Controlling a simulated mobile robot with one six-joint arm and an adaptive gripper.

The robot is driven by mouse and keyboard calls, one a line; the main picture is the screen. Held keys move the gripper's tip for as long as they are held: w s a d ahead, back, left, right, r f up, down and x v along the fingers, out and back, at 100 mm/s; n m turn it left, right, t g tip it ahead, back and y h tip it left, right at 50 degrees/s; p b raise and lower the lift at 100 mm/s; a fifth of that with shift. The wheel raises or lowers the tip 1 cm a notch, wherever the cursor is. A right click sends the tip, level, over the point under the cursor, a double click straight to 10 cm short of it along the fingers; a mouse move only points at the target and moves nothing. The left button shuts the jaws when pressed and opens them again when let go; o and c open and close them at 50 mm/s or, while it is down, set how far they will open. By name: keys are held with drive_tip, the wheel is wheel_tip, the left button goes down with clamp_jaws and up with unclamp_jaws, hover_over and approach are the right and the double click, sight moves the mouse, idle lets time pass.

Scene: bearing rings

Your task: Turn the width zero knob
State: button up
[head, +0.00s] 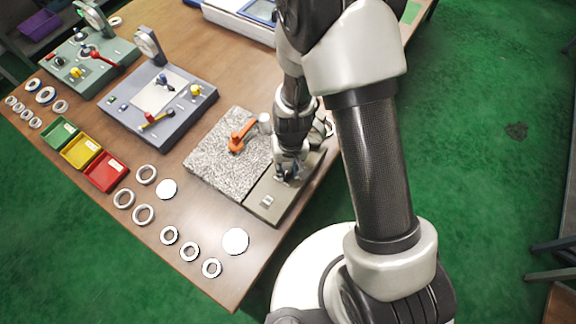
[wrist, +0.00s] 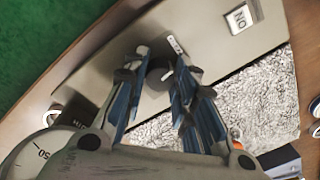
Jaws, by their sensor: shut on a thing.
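The dark round knob (wrist: 158,77) sits on the grey panel (wrist: 205,62) of the gauge unit, between my fingers in the wrist view. My gripper (wrist: 164,62) has its blue-lined fingers on both sides of the knob and is shut on it.
A speckled stone plate with an orange lever (head: 238,136) adjoins the panel. A white switch (wrist: 240,18) and a dial (wrist: 40,158) are near my gripper. Several rings (head: 143,215) and red, yellow and green trays (head: 104,186) lie left. Another gauge unit (head: 185,121) stands behind.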

sight(289, 170)
drive_tip(key=shift+m, duration=0.3)
drive_tip(key=o, duration=1.1)
drive_tip(key=shift+c, duration=0.2)
wheel_tip(289, 170, up, 12)
drive_tip(key=shift+d, duration=0.25)
